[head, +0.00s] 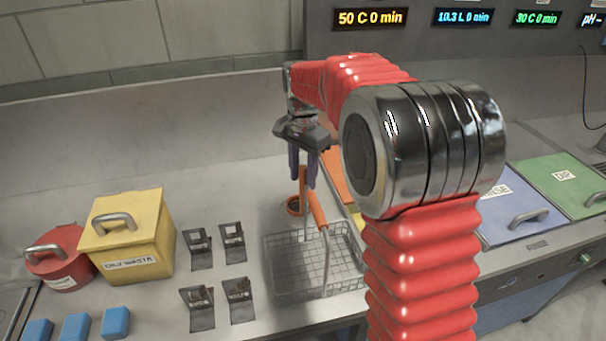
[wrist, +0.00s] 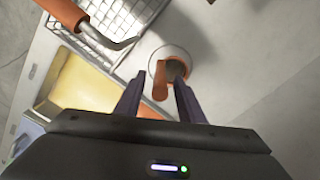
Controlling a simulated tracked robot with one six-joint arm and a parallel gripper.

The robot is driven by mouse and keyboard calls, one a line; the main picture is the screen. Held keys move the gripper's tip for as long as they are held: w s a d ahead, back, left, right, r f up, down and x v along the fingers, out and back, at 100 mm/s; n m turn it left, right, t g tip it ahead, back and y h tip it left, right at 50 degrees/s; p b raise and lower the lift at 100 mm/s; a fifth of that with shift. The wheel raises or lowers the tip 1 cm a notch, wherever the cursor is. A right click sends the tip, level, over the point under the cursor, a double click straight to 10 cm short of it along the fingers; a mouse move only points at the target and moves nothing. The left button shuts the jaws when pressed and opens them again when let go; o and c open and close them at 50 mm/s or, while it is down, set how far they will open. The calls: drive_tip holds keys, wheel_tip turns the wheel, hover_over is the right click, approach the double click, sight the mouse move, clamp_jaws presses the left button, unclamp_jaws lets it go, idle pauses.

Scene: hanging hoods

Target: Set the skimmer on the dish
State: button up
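My gripper (head: 303,174) points down above the bench, with its two dark purple fingers apart. In the wrist view, a short upright orange handle (wrist: 160,86) shows between the fingertips, with gaps on both sides. I take it for the skimmer's handle; its lower part is partly hidden. I cannot tell whether the skimmer touches the dish.
A wire basket (head: 285,281) with an orange-gripped handle (head: 317,209) stands close in front. A yellow box (head: 130,235), a red pot (head: 60,262), several dark brackets (head: 198,250) and blue blocks (head: 76,327) are left. Blue (head: 515,232) and green lids (head: 565,185) are right.

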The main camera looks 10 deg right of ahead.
wheel_tip(320, 180, up, 12)
drive_tip(key=shift+f, duration=0.1)
drive_tip(key=shift+r, duration=0.2)
idle(0.6)
idle(0.6)
